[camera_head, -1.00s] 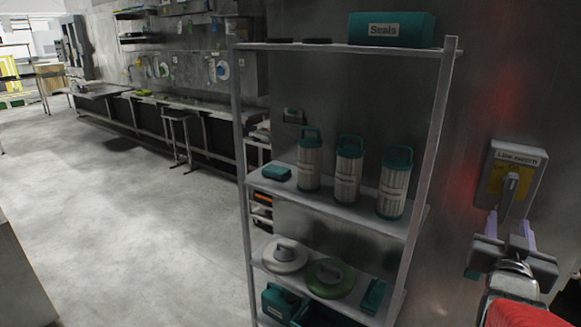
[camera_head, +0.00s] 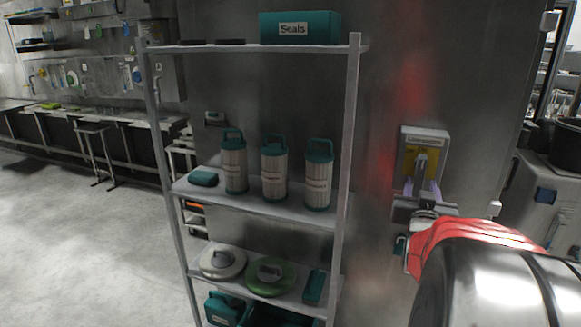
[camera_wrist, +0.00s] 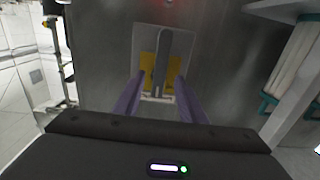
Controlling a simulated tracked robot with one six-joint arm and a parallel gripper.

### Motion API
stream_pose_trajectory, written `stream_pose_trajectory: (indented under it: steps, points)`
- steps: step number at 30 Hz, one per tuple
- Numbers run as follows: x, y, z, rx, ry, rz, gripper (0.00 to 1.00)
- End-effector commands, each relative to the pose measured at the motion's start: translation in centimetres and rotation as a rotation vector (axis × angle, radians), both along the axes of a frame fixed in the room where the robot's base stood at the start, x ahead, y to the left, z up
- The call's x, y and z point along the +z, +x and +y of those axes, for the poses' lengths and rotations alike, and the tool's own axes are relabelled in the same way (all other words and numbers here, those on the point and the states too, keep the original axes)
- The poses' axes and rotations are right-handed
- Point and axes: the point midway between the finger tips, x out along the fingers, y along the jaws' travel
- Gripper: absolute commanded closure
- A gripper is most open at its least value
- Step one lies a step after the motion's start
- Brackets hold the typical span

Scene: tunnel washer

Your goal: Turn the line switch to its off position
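The line switch (camera_head: 424,141) is a grey box with a label along its top and a yellow plate, on the metal wall right of the shelf. Its grey handle (camera_head: 421,164) looks upright in the head view. My gripper (camera_head: 422,189) is just below and in front of it, its two purple fingers apart. In the wrist view, the handle (camera_wrist: 161,62) stands before the yellow plate (camera_wrist: 148,72), between the fingertips of my open gripper (camera_wrist: 158,80). I cannot tell whether the fingers touch the handle. The fingers and wrist hide the box's lower part.
A metal shelf unit (camera_head: 345,150) stands left of the switch with a Seals box (camera_head: 299,28), several canisters and round lidded items. A grey machine (camera_head: 541,195) stands at the right. Open floor (camera_head: 90,235) lies at the left.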

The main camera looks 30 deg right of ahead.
Motion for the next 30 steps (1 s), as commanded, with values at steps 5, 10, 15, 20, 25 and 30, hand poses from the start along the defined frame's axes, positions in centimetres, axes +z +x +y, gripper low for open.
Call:
stream_pose_trajectory:
  steps: [5,10,15,20,25,30]
  points:
    - [0.0,1.3,-1.5,0.000,0.001,0.001,0.62]
    - [-0.1,2.5,-3.0,-0.001,0.000,0.001,0.62]
    - [0.0,3.5,-4.1,-0.001,0.000,0.001,0.62]
    - [-0.1,3.9,-4.6,-0.001,0.000,0.001,0.62]
    - [0.0,3.9,-4.6,-0.002,0.000,0.001,0.62]
    - [0.0,3.9,-4.6,-0.002,-0.001,0.001,0.67]
